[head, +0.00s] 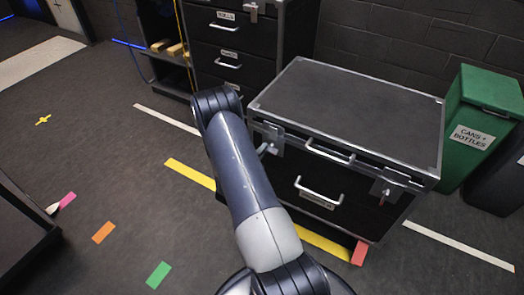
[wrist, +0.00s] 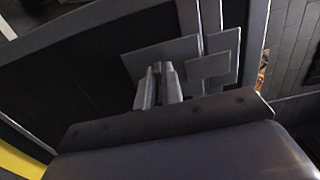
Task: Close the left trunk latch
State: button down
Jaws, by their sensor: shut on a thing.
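The black trunk (head: 350,105) with metal edges stands right of centre in the head view, its lid down. Its left latch (head: 272,137) is a grey metal plate on the front, partly behind my arm. In the wrist view the latch plates (wrist: 208,66) are just beyond the fingertips. My gripper (wrist: 160,72) has its fingers close together at the latch, shut on its small lever, which the fingers mostly hide. My arm hides most of the gripper in the head view. The right latch (head: 386,188) has a small red part.
A drawer cabinet (head: 240,45) stands behind the trunk to the left. A green bin (head: 480,125) stands to the right, near the brick wall. Handles (head: 318,190) stick out from the trunk's front. Open floor with coloured tape lies to the left.

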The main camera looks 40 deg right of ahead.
jog(key=c, duration=1.6)
grip_release()
jog(key=shift+o, duration=0.2)
jog(key=p+v, duration=0.1)
jog(key=v, duration=0.9)
jog(key=shift+s+a, duration=0.2)
jog(key=shift+a, duration=0.15)
jog(key=shift+f, duration=0.1)
jog(key=b+x, duration=0.1)
jog(key=x, duration=0.9)
jog(key=shift+w+d, duration=0.2)
jog(key=shift+d, duration=0.15)
jog(key=shift+a, duration=0.1)
